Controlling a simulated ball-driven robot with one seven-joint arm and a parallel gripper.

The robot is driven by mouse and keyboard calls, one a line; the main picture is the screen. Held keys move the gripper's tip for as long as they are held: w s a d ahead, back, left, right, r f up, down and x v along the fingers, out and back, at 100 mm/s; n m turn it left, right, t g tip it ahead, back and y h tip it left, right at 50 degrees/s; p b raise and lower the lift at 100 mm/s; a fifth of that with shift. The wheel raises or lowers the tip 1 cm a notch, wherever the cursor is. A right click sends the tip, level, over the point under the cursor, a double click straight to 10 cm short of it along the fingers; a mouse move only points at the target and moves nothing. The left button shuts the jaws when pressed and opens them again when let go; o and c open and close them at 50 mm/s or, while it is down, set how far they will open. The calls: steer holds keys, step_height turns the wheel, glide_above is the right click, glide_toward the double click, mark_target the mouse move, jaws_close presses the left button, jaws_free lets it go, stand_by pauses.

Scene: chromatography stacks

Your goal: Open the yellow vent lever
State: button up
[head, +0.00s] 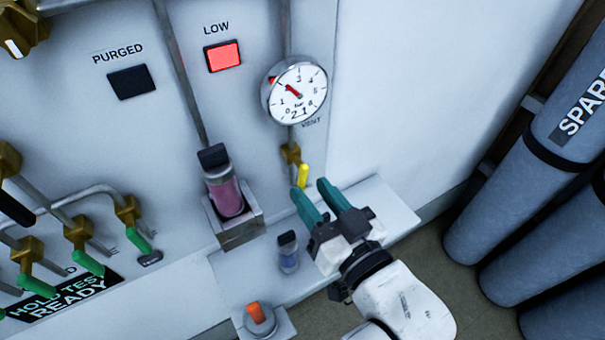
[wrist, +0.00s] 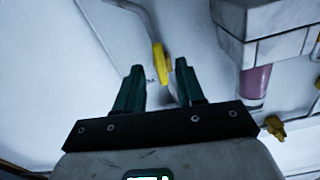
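The yellow vent lever (head: 302,176) hangs below a brass valve (head: 291,153), under the gauge and the VENT label on the wall panel. It points mostly downward. My gripper (head: 309,187) is open at the lever's lower end, its two teal fingers apart. In the wrist view, the yellow lever (wrist: 161,62) appears in the gap between the fingertips of my gripper (wrist: 158,66). I see no finger clearly touching it. I cannot tell how deep it sits between them.
The round gauge (head: 297,92) has a red needle. The LOW lamp (head: 224,56) is lit red; the PURGED lamp (head: 131,82) is dark. A pink column (head: 225,195) in a bracket and a small vial (head: 288,253) stand left of my gripper. Grey cylinders (head: 520,170) stand right.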

mark_target(305, 183)
steer(key=shift+x, duration=2.1)
jaws_close()
